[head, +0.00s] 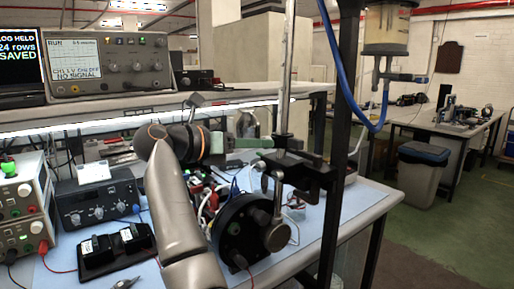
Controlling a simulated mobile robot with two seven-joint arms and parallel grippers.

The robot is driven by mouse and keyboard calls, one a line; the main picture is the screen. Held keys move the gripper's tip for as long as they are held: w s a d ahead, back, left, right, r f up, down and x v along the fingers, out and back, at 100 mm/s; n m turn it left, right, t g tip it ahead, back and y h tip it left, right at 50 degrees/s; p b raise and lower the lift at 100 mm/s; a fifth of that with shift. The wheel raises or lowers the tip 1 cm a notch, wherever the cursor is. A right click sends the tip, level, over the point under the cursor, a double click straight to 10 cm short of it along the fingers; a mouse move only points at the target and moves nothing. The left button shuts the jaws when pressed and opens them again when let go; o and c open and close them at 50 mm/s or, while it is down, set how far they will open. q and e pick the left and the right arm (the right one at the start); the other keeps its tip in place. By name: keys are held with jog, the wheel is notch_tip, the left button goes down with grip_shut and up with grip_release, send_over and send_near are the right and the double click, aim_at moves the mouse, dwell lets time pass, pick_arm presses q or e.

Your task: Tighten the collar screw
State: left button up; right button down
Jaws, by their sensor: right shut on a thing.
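A vertical metal rod (288,70) stands at the bench's right part. A dark collar (289,143) sits around it, above a black clamp bracket (303,172). My right arm comes up from the bottom and bends right at the wrist. My right gripper (252,143) points right at the collar, its fingers closed at the collar's left side. It is shut on the collar screw, which is mostly hidden by the fingers. How far the screw is turned cannot be seen. My left gripper is not in view.
A black round housing (237,232) with knobs and cables stands below the clamp. A black upright post (343,150) and a blue hose (350,95) stand close on the right. Power supplies (22,205) and a black meter box (98,198) fill the left.

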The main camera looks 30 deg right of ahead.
jog(key=shift+a+f+m, duration=0.15)
jog(key=shift+a+m, duration=0.05)
jog(key=shift+m, duration=0.2)
jog(key=c, duration=1)
grip_release()
jog(key=shift+o, duration=1.3)
jog(key=shift+a, duration=0.2)
jog(key=shift+o, duration=0.8)
jog(key=shift+d, duration=0.2)
jog(key=shift+r, duration=0.2)
